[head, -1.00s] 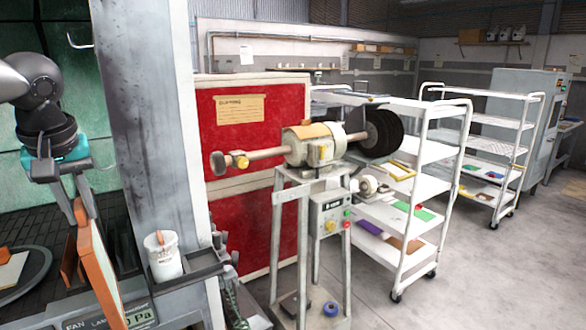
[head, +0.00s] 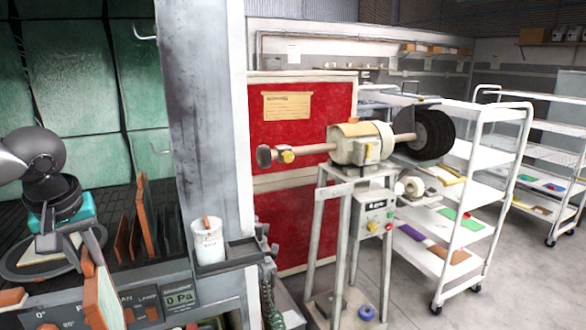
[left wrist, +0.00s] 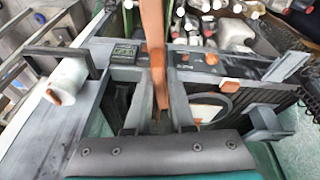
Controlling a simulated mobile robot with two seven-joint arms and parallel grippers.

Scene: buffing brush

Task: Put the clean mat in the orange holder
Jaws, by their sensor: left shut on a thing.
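My left gripper (head: 88,262) is shut on a flat orange-brown slab with a pale face (head: 104,300), which I take to be the mat. It hangs tilted in front of the booth's front edge. In the left wrist view the fingers (left wrist: 160,122) pinch the slab (left wrist: 152,35) edge-on. Several upright orange-brown plates (head: 136,225) stand in the booth, to the right of the gripper; they may be the orange holder, but I cannot be sure. The slab is apart from them. My right gripper is not in view.
A dark round plate (head: 20,272) with a pale piece on it lies in the booth behind my gripper. A white cup (head: 207,243) stands on a side shelf by the grey post (head: 200,110). A buffing machine (head: 360,145) and white shelf carts (head: 468,200) stand right.

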